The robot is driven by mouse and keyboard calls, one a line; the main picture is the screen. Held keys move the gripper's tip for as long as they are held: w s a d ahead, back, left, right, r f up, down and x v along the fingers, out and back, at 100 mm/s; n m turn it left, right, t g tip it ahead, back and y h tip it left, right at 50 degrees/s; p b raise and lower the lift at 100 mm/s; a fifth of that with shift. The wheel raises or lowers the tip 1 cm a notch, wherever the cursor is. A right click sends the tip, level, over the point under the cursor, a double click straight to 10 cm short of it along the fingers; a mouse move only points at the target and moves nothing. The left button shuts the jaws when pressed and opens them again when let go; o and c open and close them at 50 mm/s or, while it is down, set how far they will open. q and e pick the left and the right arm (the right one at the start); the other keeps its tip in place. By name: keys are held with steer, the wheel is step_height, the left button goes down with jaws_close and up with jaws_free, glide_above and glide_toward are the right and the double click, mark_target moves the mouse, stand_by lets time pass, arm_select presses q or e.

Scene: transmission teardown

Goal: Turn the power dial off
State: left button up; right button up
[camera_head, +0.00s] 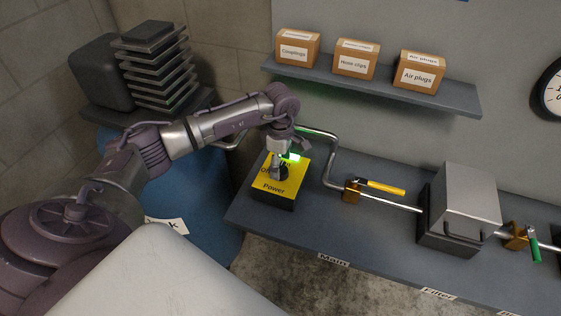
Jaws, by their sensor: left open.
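The power dial sits on a yellow-topped box labelled "Power" (274,187) at the left end of the grey bench. A dark knob (283,172) shows in part on its top face, with "Off" lettering to its left. A green light (292,157) glows at the back of the box. My left arm comes in from the left, and my left gripper (276,171) points down over the dial, open. Its fingers cover part of the knob and lettering. I cannot tell whether they touch the knob. My right gripper does not show.
A metal pipe with a yellow-handled valve (380,187) runs right to a grey metal box (465,203). A green-handled valve (533,245) is farther right. A shelf (378,86) with cardboard boxes hangs above. A blue tank (190,215) stands left of the bench.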

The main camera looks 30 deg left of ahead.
arm_select(q)
steer(key=c, duration=1.2)
steer(key=shift+o, duration=0.2)
steer(key=n+b, duration=0.2)
steer(key=n, duration=0.2)
steer(key=shift+f+b, duration=0.15)
steer(key=shift+b, duration=0.2)
steer(key=n+b, duration=0.2)
steer(key=n, duration=0.2)
steer(key=shift+n, duration=0.4)
steer(key=n+b, duration=0.1)
steer(key=n, duration=0.3)
steer(key=shift+n+b, duration=0.3)
steer(key=n, duration=0.2)
steer(key=n+b, duration=0.1)
steer(key=n, duration=0.1)
steer(key=shift+r+n, duration=0.2)
steer(key=shift+n, duration=0.1)
